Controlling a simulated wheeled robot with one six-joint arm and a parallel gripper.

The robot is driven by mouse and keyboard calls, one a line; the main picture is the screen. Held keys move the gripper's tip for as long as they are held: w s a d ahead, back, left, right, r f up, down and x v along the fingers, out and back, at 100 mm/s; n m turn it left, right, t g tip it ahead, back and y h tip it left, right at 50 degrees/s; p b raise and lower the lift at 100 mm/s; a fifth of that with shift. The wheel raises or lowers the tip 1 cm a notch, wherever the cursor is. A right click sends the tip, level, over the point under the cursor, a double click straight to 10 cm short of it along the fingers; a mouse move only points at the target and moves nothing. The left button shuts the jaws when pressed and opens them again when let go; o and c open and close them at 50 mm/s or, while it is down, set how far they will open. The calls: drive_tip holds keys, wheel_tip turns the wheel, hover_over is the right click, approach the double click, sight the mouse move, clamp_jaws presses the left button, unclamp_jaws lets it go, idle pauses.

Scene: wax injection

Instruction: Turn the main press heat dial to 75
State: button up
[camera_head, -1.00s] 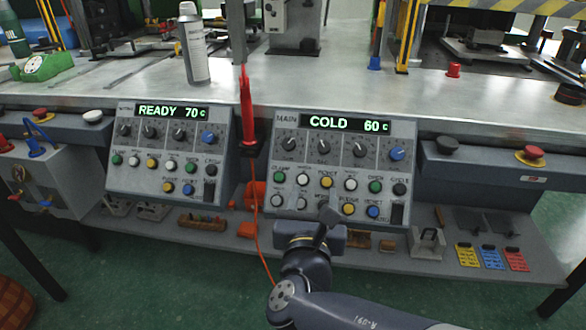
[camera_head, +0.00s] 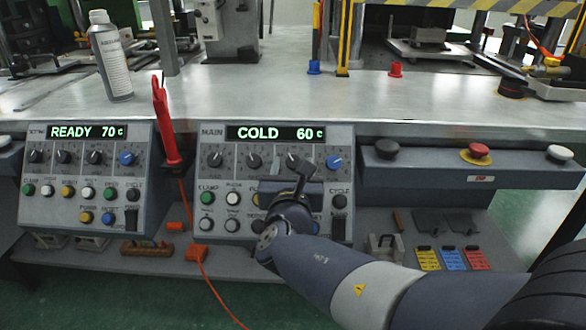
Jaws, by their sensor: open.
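The main panel (camera_head: 225,143) stands at the middle of the bench front, and its display (camera_head: 275,132) reads COLD 60 C. Its top row has black dials, among them the left one (camera_head: 215,160) and the middle one (camera_head: 253,160), and a blue dial (camera_head: 334,162) at the right. The small dial labels are too blurred to read. My gripper (camera_head: 301,168) is open and empty in front of the panel, just left of the blue dial. It overlaps the third black dial and hides several lower buttons. I cannot tell whether it touches the panel.
A second panel (camera_head: 85,175) at left reads READY 70 C. A red tool (camera_head: 165,120) with an orange cord hangs between the panels. A spray can (camera_head: 109,60) stands on the bench. A red button (camera_head: 475,153) sits at right. A shelf runs below.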

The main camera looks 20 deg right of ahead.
drive_tip(key=shift+c, duration=0.3)
drive_tip(key=c, duration=0.9)
